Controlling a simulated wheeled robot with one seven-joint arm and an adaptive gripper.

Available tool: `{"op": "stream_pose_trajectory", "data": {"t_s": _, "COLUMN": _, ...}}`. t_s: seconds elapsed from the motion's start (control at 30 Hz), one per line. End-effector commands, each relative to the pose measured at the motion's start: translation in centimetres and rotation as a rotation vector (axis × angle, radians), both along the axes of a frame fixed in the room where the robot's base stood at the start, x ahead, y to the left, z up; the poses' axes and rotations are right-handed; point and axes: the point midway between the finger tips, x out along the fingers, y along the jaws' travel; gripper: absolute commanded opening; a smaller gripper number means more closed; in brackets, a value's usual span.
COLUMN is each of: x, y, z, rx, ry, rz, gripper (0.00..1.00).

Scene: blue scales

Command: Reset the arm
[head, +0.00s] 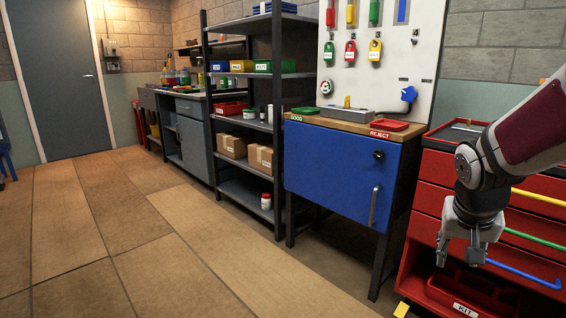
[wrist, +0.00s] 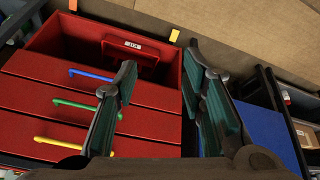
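My gripper (head: 461,253) hangs at the right in the head view, pointing down in front of the red tool cabinet (head: 424,196). In the wrist view my gripper (wrist: 160,85) has its two fingers spread apart with nothing between them. The cabinet shows below it there (wrist: 60,110), with blue, green and yellow drawer handles. My arm comes in from the right edge of the head view.
A blue cabinet (head: 330,170) with a wooden top stands left of the red cabinet. A red KIT bin (head: 470,295) sits low in the red cabinet. A dark shelf rack (head: 245,186) stands further left. The floor (head: 150,240) in front is clear.

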Motion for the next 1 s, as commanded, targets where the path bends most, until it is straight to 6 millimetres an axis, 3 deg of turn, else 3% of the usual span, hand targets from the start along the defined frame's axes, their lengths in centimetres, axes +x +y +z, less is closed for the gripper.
{"op": "stream_pose_trajectory", "data": {"t_s": 0.1, "x": -4.5, "y": 4.2, "z": 2.1, "rx": 0.011, "ry": 0.062, "rz": 0.065, "gripper": 0.37}}
{"op": "stream_pose_trajectory", "data": {"t_s": 0.3, "x": -12.8, "y": 10.2, "z": 3.8, "rx": 0.061, "ry": 0.175, "rz": 0.189, "gripper": 0.37}}
{"op": "stream_pose_trajectory", "data": {"t_s": 0.4, "x": -16.7, "y": 12.5, "z": 4.0, "rx": 0.093, "ry": 0.225, "rz": 0.254, "gripper": 0.37}}
{"op": "stream_pose_trajectory", "data": {"t_s": 0.6, "x": -22.7, "y": 15.5, "z": 3.9, "rx": 0.151, "ry": 0.299, "rz": 0.369, "gripper": 0.37}}
{"op": "stream_pose_trajectory", "data": {"t_s": 0.83, "x": -28.0, "y": 17.6, "z": 3.3, "rx": 0.205, "ry": 0.362, "rz": 0.487, "gripper": 0.37}}
{"op": "stream_pose_trajectory", "data": {"t_s": 1.0, "x": -27.2, "y": 17.5, "z": 6.1, "rx": 0.199, "ry": 0.344, "rz": 0.484, "gripper": 0.37}}
